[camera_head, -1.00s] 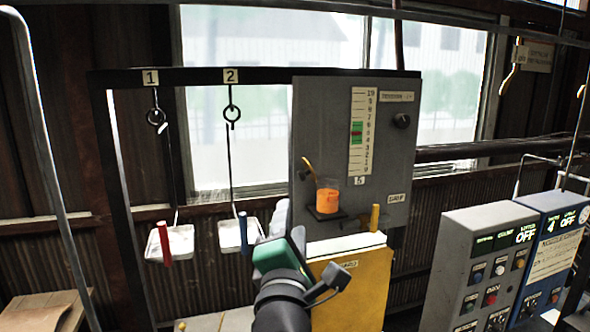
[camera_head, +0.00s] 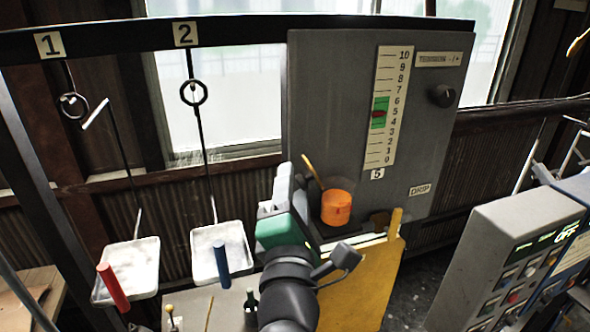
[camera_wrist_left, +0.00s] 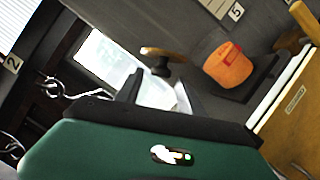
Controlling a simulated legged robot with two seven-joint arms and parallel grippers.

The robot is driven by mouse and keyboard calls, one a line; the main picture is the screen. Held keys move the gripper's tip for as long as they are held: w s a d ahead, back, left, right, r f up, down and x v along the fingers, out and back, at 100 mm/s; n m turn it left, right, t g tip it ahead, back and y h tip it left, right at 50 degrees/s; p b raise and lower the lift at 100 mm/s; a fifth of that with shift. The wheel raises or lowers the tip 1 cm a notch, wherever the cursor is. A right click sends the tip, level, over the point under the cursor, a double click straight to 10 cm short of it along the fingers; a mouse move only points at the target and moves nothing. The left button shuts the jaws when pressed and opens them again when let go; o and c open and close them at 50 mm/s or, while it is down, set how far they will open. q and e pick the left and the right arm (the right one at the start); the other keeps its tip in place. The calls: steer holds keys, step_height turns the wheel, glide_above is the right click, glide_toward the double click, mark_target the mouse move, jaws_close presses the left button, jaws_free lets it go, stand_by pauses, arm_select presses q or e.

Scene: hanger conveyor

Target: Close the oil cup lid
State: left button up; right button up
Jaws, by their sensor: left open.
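The oil cup (camera_head: 336,208) is a small orange-filled cup on a dark shelf of the grey panel; in the left wrist view it (camera_wrist_left: 229,67) sits right of the fingers. Its lid (camera_head: 312,172) is a thin brown-orange disc, seen nearly edge-on, standing tilted up at the cup's left side. In the left wrist view the lid (camera_wrist_left: 163,52) shows apart from the cup mouth, open. My left gripper (camera_head: 282,192) is open and empty, just left of the cup and below the lid, with no contact visible. Its green body hides part of the shelf area. My right gripper is out of view.
The grey panel (camera_head: 410,150) carries a numbered gauge (camera_head: 388,105) and a dark knob (camera_head: 441,95). A control box (camera_head: 510,260) is at right.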

arm_select(q)
steer(key=shift+s+d+r, duration=0.2)
steer(key=shift+s+d, duration=0.2)
steer(key=shift+s, duration=0.1)
steer(key=shift+s+d+r, duration=0.15)
steer(key=shift+s+d, duration=0.2)
steer(key=shift+s, duration=0.1)
steer(key=c, duration=0.3)
steer(key=shift+s+d, duration=0.15)
steer(key=shift+d, duration=0.05)
steer(key=shift+c, duration=1.2)
steer(key=shift+d, duration=0.15)
steer(key=shift+c, duration=1.3)
jaws_close()
steer(key=shift+w+a+f, duration=0.1)
steer(key=shift+w+a, duration=0.1)
steer(key=shift+a, duration=0.25)
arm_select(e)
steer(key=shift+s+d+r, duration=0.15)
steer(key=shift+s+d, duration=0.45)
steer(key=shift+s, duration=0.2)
arm_select(q)
steer(key=shift+d, duration=0.1)
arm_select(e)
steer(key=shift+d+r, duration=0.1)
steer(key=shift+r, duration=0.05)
